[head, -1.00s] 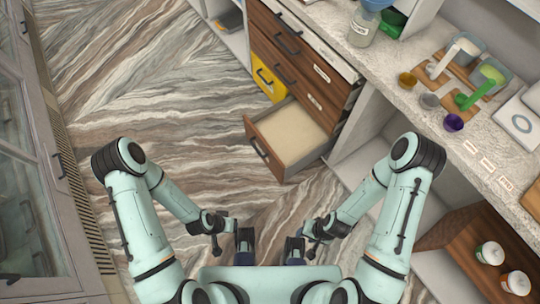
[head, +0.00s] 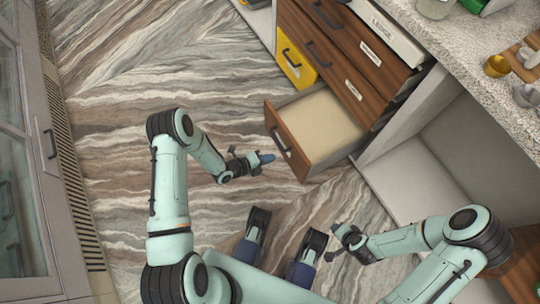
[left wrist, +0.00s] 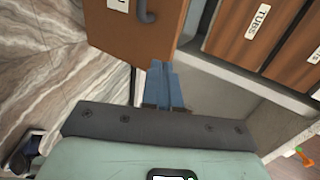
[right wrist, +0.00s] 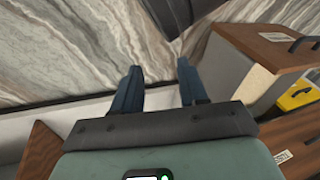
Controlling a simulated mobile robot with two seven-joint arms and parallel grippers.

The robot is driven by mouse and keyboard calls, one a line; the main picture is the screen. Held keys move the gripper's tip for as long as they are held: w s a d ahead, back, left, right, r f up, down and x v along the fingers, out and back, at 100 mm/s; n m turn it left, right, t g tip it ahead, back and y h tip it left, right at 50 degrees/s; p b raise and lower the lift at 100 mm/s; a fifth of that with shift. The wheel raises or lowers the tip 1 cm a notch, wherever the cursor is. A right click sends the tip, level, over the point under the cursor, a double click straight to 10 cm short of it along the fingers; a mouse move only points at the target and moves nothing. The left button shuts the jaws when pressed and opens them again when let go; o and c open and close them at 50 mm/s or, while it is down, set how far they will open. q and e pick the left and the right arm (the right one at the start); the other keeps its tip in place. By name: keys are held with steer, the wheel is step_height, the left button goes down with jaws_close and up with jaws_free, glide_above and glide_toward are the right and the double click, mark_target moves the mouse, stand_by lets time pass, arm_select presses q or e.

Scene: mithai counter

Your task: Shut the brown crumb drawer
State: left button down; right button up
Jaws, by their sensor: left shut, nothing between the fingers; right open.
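The brown crumb drawer (head: 283,140) is pulled out from the bottom of the counter. Its pale inside shows, and a dark bar handle is on its brown front. My left gripper (head: 265,159) is shut and empty, just in front of the drawer front in the head view. In the left wrist view the shut blue fingers (left wrist: 164,84) lie just below the lower edge of the drawer front (left wrist: 125,38); I cannot tell whether they touch. My right gripper (right wrist: 160,90) is open and empty, apart from the drawer, which also shows in the right wrist view (right wrist: 265,45).
A yellow drawer (head: 296,64) is beside the open one. Shut brown drawers (head: 340,50) are in the counter. An open cubby (head: 425,150) is on the right. A glass-fronted cabinet (head: 25,150) stands left. The striped floor between is clear.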

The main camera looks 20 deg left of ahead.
mark_target(296, 149)
arm_select(q)
steer(key=b+x, duration=0.1)
steer(key=x, duration=0.2)
steer(key=b+x, duration=0.1)
steer(key=x, duration=0.2)
steer(key=r+x, duration=0.1)
steer(key=x, duration=0.2)
steer(key=shift+w+d+b, duration=0.3)
steer(key=shift+w+b, duration=0.1)
steer(key=shift+w+d, duration=0.35)
steer(key=shift+w, duration=0.05)
arm_select(e)
steer(key=s+d+f+g, duration=0.1)
steer(key=s+f+g, duration=0.1)
steer(key=s+f, duration=0.3)
steer(key=shift+s+f, duration=0.25)
steer(key=shift+f, duration=0.05)
